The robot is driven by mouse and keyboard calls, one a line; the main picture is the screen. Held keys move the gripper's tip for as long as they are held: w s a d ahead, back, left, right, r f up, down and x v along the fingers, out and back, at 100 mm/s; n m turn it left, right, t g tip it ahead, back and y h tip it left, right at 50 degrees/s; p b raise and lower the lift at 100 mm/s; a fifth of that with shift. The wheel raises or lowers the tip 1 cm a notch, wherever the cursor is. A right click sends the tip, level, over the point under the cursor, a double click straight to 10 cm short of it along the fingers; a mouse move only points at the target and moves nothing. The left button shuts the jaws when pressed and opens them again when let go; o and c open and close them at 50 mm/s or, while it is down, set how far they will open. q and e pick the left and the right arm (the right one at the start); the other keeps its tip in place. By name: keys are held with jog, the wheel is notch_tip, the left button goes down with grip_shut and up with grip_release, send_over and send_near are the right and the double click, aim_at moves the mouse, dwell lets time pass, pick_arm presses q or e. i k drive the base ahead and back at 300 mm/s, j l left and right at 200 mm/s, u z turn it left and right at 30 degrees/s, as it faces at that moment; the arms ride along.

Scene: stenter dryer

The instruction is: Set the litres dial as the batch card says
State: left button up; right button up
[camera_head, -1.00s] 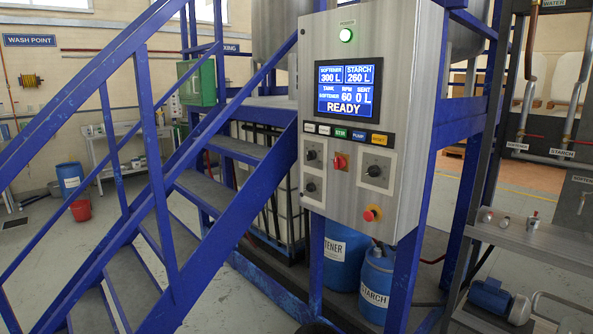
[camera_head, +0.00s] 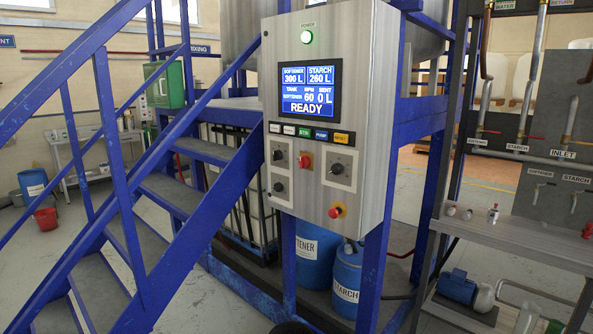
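The control panel (camera_head: 370,120) is a grey metal cabinet in the middle of the head view. Its blue screen (camera_head: 309,90) reads softener 300 L, starch 260 L, tank softener, rpm 60, sent 0 L, READY. Below a row of labelled buttons (camera_head: 305,132) are two small black knobs at left, a red switch (camera_head: 305,160) and a larger black dial (camera_head: 337,168) on a pale plate at right. The dial's scale and label are too small to read. No batch card can be made out. Neither gripper is in view.
Blue stairs (camera_head: 190,200) with railings stand left of the panel. A red emergency button (camera_head: 336,211) sits low on the panel. Blue softener (camera_head: 316,250) and starch (camera_head: 347,280) drums stand beneath. A grey shelf (camera_head: 520,238) with pipes and a blue pump (camera_head: 457,287) is at right.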

aim_at(336, 169)
jog(key=i+j+z, duration=0.1)
jog(key=z, duration=0.35)
jog(key=i+j+z, duration=0.2)
jog(key=z, duration=0.3)
jog(key=i+j+z, duration=0.1)
jog(key=j+z, duration=0.15)
jog(key=z, duration=0.2)
jog(key=i+j+z, duration=0.1)
jog(key=j+z, duration=0.15)
jog(key=j, duration=0.25)
jog(key=i+j+z, duration=0.2)
jog(key=j, duration=0.35)
jog(key=j+z, duration=0.1)
jog(key=j, duration=1)
